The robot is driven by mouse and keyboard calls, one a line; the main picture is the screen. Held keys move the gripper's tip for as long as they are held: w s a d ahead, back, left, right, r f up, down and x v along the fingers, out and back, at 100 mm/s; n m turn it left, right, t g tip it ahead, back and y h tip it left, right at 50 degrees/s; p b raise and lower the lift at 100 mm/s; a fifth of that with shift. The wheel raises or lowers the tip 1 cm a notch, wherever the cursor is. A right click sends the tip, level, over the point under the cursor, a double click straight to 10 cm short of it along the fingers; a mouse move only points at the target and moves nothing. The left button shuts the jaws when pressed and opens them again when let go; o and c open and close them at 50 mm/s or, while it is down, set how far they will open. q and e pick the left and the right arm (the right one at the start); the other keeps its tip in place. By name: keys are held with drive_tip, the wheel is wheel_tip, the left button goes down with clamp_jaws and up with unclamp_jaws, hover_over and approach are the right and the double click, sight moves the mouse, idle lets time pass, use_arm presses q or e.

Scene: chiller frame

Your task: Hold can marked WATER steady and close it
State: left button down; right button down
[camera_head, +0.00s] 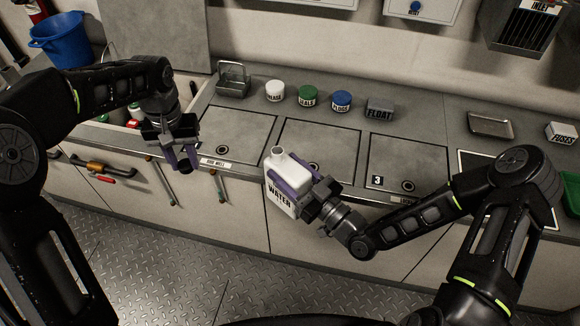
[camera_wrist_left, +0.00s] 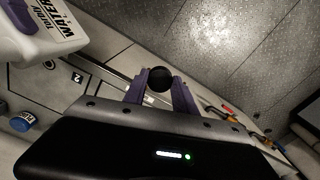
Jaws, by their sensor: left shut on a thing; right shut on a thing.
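The white can marked WATER (camera_head: 282,167) is upright at the front edge of the counter, its neck uncapped at the top. My right gripper (camera_head: 296,184) is shut on the can's body from the right. My left gripper (camera_head: 182,160) is to the left of the can, shut on a small round black cap (camera_head: 185,169), apart from the can. In the left wrist view the cap (camera_wrist_left: 160,79) sits between the purple fingertips, and part of the can (camera_wrist_left: 45,28) shows at the upper left. Whether the can rests on the counter is hidden.
Behind the can are white, green and blue jars (camera_head: 308,95) and a grey FLOAT block (camera_head: 380,108). A wire-handled holder (camera_head: 233,80) stands further left. The counter has several flat lids (camera_head: 318,148). Bars and handles (camera_head: 95,167) stick out along the front below my left gripper.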

use_arm(q)
drive_tip(key=d+r+m, duration=0.1)
drive_tip(key=d+r, duration=0.1)
drive_tip(key=d, duration=0.5)
drive_tip(key=d+r+m, duration=0.1)
drive_tip(key=d+r, duration=0.2)
drive_tip(key=d, duration=0.4)
drive_tip(key=w+d+r+m, duration=0.1)
drive_tip(key=d+r, duration=0.1)
drive_tip(key=d, duration=0.5)
drive_tip(key=shift+r, duration=0.3)
drive_tip(key=r, duration=0.1)
drive_tip(key=s+d+r, duration=0.1)
drive_tip(key=shift+r+n, duration=0.35)
drive_tip(key=shift+n, duration=0.05)
drive_tip(key=shift+f, duration=0.1)
drive_tip(key=shift+f, duration=1.95)
